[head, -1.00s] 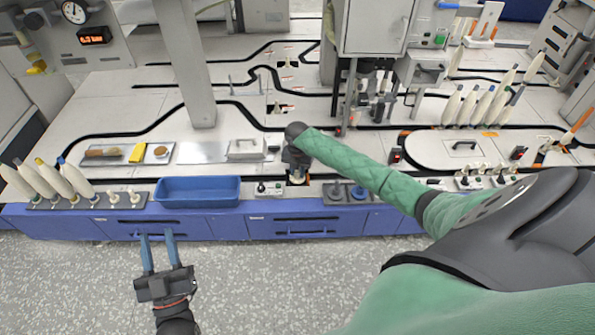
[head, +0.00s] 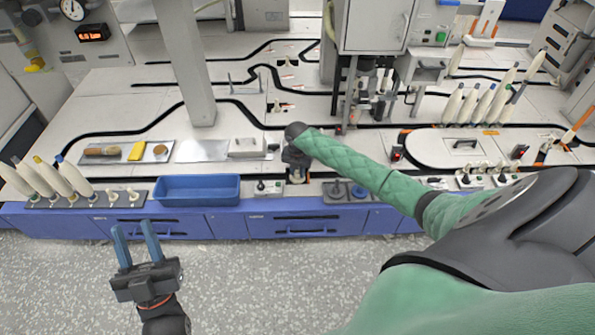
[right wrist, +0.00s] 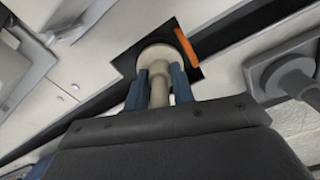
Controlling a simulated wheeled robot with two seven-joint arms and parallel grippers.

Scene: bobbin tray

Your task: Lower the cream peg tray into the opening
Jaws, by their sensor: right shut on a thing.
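The cream peg tray (right wrist: 156,58) shows in the right wrist view as a round cream head with a short peg. My right gripper (right wrist: 160,85) is shut on its peg. The tray is over or in a dark square opening (right wrist: 126,62) in the pale worktop; I cannot tell how deep it sits. In the head view my right gripper (head: 297,170) points down at the bench's front strip, and its own arm hides most of the spot. My left gripper (head: 136,232) is open and empty, in front of the blue bench front.
An orange strip (right wrist: 187,47) lies at the opening's edge. A blue bin (head: 197,189) stands left of my right gripper, and a switch box (head: 268,188) is close beside it. Bobbins (head: 70,175) stand at far left.

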